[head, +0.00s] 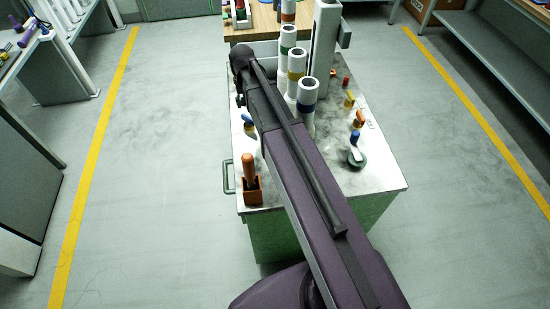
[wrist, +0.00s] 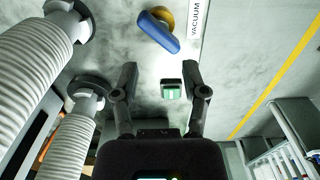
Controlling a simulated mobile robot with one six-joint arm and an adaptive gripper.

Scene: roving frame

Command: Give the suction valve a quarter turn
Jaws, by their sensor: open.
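A valve with a blue lever (wrist: 160,32) on a brass-coloured body (wrist: 161,16) stands beside a white label reading VACUUM (wrist: 195,20) in the wrist view. The lever lies at a slant, beyond my fingertips. In the head view a blue lever (head: 248,119) shows at the left of the cart top, beside my arm. My gripper (wrist: 159,75) is open and empty, with its fingers wide apart and off the lever. In the head view my arm mostly hides the gripper.
A small green-and-white fitting (wrist: 171,90) shows between my fingers. Pale ribbed hoses (wrist: 38,75) stand close at the left in the wrist view. An orange-handled thing in a holder (head: 252,190) and another blue-handled fitting (head: 355,140) stand on the cart (head: 385,178).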

